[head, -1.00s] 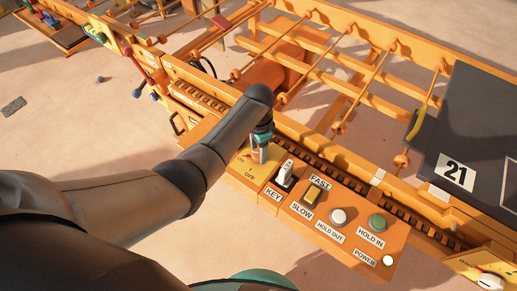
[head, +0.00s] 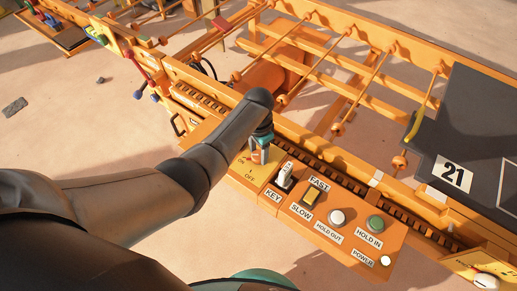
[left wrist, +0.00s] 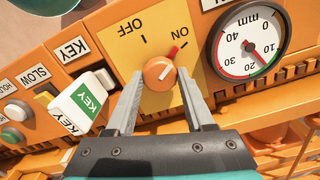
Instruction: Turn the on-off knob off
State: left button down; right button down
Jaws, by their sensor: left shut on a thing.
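In the head view my left gripper (head: 260,152) reaches down over the yellow plate (head: 245,174) and mostly hides the knob. My right gripper is in neither view.
The white key switch (left wrist: 84,103) stands close beside the left finger. A round mm gauge (left wrist: 250,40) is on the other side. The FAST/SLOW switch (head: 311,195), the HOLD OUT button (head: 336,218) and the HOLD IN button (head: 375,223) lie further right on the panel.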

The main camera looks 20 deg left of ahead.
pick_arm(q)
jog(key=shift+r+n+p, duration=0.15)
jog(key=shift+n+p, duration=0.4)
jog(key=shift+n, duration=0.35)
jog(key=n+p, duration=0.1)
jog(key=n, duration=0.2)
jog(key=shift+n+p, duration=0.3)
jog(key=n, duration=0.3)
jog(key=shift+n+p, duration=0.3)
jog(key=shift+p, duration=0.1)
jog(key=shift+n, duration=1.5)
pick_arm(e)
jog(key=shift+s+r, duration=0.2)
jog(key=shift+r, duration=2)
pick_arm(q)
jog(key=shift+f, duration=0.2)
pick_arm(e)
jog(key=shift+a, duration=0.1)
pick_arm(q)
jog(key=shift+c, duration=1.4)
grip_release()
jog(key=shift+r+p, duration=0.15)
jog(key=shift+p, duration=0.2)
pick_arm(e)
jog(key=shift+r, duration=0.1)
